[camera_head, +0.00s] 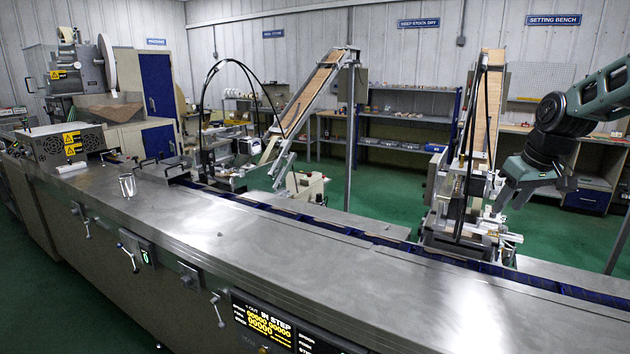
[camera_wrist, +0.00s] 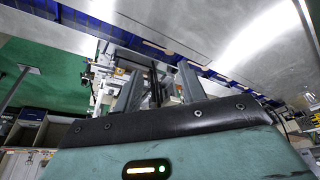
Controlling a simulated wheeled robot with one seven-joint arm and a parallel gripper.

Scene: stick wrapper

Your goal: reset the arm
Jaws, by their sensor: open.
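My arm (camera_head: 601,92) reaches in from the right edge in the head view. My gripper (camera_head: 502,201) is at its end, tilted down and to the left, beside the right-hand feeder unit (camera_head: 462,228) and above the far side of the machine bench. In the wrist view my gripper's two fingers (camera_wrist: 158,88) stand apart, with the feeder unit's metal parts (camera_wrist: 108,70) beyond them. I see nothing held between the fingers. Whether the fingers touch the feeder is too small to tell.
A long steel bench (camera_head: 290,262) crosses the front, with a blue conveyor channel (camera_head: 345,229) along it. Sloped feed chutes (camera_head: 312,90) stand behind. Shelves (camera_head: 405,116) line the back wall. Green floor (camera_head: 385,185) lies open between the chutes.

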